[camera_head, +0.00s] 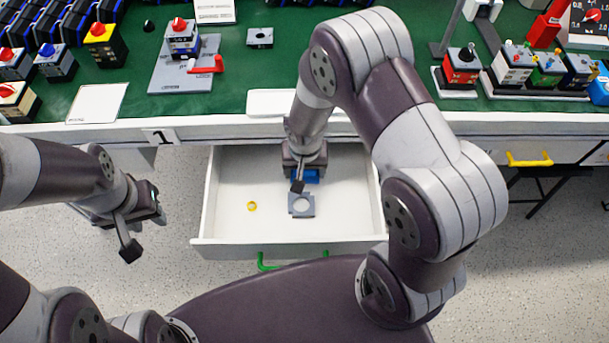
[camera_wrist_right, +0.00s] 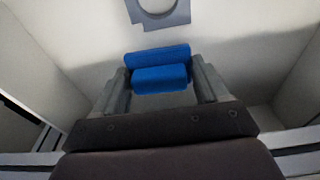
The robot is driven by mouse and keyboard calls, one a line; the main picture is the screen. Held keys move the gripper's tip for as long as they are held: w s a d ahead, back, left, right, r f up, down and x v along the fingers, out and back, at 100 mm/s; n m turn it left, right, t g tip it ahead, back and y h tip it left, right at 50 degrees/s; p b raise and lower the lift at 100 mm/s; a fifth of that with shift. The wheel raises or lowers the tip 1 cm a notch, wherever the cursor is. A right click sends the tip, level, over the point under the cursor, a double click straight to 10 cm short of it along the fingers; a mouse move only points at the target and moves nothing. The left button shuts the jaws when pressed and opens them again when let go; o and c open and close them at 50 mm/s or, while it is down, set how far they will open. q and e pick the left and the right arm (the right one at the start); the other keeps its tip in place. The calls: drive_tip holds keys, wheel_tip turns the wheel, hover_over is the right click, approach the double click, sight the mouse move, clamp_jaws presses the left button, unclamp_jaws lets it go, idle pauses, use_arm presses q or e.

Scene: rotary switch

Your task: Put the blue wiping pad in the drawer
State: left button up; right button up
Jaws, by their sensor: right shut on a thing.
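The blue wiping pad (camera_wrist_right: 160,72) is between the two fingers of my right gripper (camera_wrist_right: 160,85), which is shut on it. In the head view the pad (camera_head: 306,176) shows as a small blue patch under my right gripper (camera_head: 303,180). Both are inside the open white drawer (camera_head: 225,218), toward its back. I cannot tell whether the pad touches the drawer floor. My left gripper (camera_head: 143,225) hangs to the left of the drawer, outside it and empty.
A grey plate with a round hole (camera_head: 301,205) and a small yellow ring (camera_head: 252,206) lie in the drawer. The drawer has a green handle (camera_head: 268,264). The green bench top (camera_head: 240,85) above holds switches and boxes. The drawer's left side is mostly free.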

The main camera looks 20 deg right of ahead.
sight(305, 176)
wheel_tip(305, 176, down, 4)
drive_tip(key=shift+r+b, duration=0.2)
drive_tip(key=shift+b, duration=0.35)
drive_tip(key=shift+f, duration=0.15)
drive_tip(key=o, duration=1.2)
